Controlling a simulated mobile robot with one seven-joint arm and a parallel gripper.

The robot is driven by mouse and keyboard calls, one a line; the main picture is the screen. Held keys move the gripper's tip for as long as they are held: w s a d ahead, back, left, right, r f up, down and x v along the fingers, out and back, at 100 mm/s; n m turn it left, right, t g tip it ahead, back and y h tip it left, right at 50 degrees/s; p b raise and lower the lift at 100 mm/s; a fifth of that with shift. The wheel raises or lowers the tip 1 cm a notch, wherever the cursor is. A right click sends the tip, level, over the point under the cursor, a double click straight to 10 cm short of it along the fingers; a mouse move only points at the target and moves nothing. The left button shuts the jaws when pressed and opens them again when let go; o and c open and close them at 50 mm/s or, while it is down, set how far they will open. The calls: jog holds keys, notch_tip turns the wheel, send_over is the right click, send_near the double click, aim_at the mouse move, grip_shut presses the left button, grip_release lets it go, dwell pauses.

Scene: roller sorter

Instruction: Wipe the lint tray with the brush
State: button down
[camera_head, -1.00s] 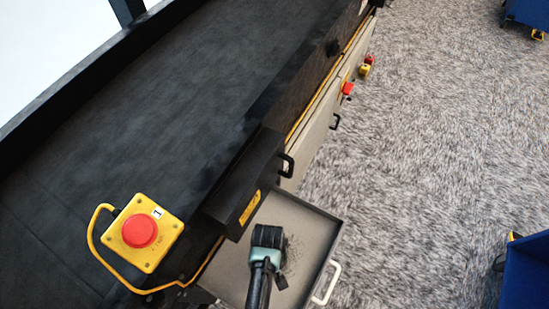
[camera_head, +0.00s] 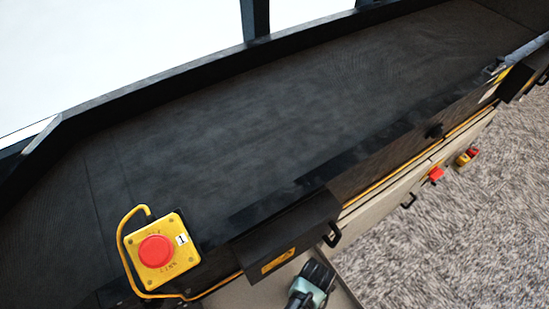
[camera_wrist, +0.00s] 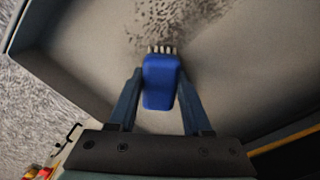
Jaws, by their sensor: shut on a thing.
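The lint tray (camera_wrist: 240,80) fills most of the wrist view as a shallow grey pan, with dark lint (camera_wrist: 180,18) scattered on its floor at the top. My gripper (camera_wrist: 160,95) is shut on a brush (camera_wrist: 160,82) with a blue handle and pale bristles. The bristle tips are at the near edge of the lint; I cannot tell whether they touch the floor. In the head view my gripper (camera_head: 312,285) is over the tray (camera_head: 347,292) at the bottom edge, and the brush is hidden there.
A dark conveyor belt (camera_head: 250,140) runs along the machine. A yellow box with a red stop button (camera_head: 156,251) stands at its near end. A black cover with a handle (camera_head: 285,240) overhangs the tray.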

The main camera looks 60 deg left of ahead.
jog(key=r+p, duration=0.3)
jog(key=r, duration=0.1)
jog(key=shift+w, duration=0.25)
notch_tip(320, 180, up, 4)
jog(key=p, duration=0.4)
jog(key=shift+r, duration=0.15)
dwell(0.6)
